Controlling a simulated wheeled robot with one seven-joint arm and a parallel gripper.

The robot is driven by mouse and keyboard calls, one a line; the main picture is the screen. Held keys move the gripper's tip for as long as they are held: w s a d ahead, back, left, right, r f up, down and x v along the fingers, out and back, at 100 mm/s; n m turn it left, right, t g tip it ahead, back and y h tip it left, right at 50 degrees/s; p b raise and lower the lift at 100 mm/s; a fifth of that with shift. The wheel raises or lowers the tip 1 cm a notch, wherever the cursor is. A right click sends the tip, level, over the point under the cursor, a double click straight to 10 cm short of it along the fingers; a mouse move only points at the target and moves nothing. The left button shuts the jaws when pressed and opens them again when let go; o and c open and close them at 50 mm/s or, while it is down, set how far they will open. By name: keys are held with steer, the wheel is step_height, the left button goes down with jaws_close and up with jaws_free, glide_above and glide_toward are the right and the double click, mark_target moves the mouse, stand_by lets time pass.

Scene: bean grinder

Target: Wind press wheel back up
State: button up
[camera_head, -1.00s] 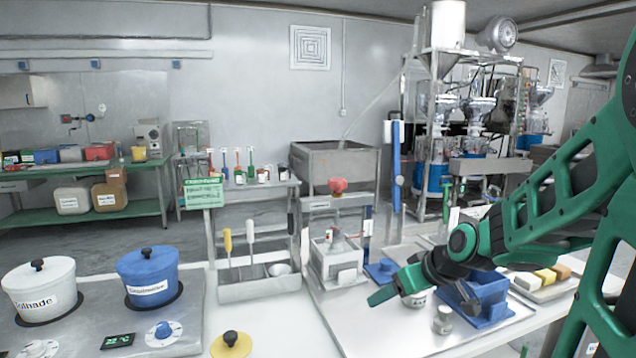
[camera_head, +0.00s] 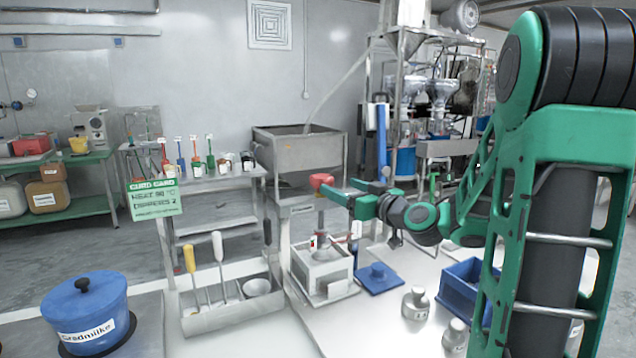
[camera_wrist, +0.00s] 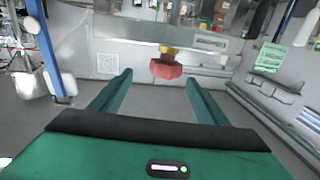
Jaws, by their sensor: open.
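The press (camera_head: 322,268) is a pale box on the counter with an upright screw. The red press wheel (camera_head: 321,180) sits on top of that screw. My gripper (camera_head: 340,187) is open and level with the wheel, just to its right in the head view. In the wrist view the red wheel (camera_wrist: 166,68) with its yellow hub lies ahead, between the lines of my two fingers (camera_wrist: 158,78) and slightly beyond their tips. It looks nearer the right finger. I see no contact, and nothing is held.
A blue tray piece (camera_head: 378,277), metal weights (camera_head: 415,303) and a blue crate (camera_head: 462,285) stand right of the press. A utensil rack (camera_head: 230,315) and a blue pot (camera_head: 87,315) are to the left. A metal hopper (camera_head: 300,150) stands behind.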

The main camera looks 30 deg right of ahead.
mark_target(322, 180)
steer(key=w, duration=0.3)
steer(key=w+a, duration=0.1)
steer(key=w, duration=0.2)
steer(key=w+a, duration=0.1)
steer(key=w, duration=0.2)
steer(key=shift+a, duration=0.1)
steer(key=c, duration=1.1)
steer(key=shift+o, duration=0.2)
steer(key=shift+d, duration=0.2)
steer(key=shift+y, duration=0.4)
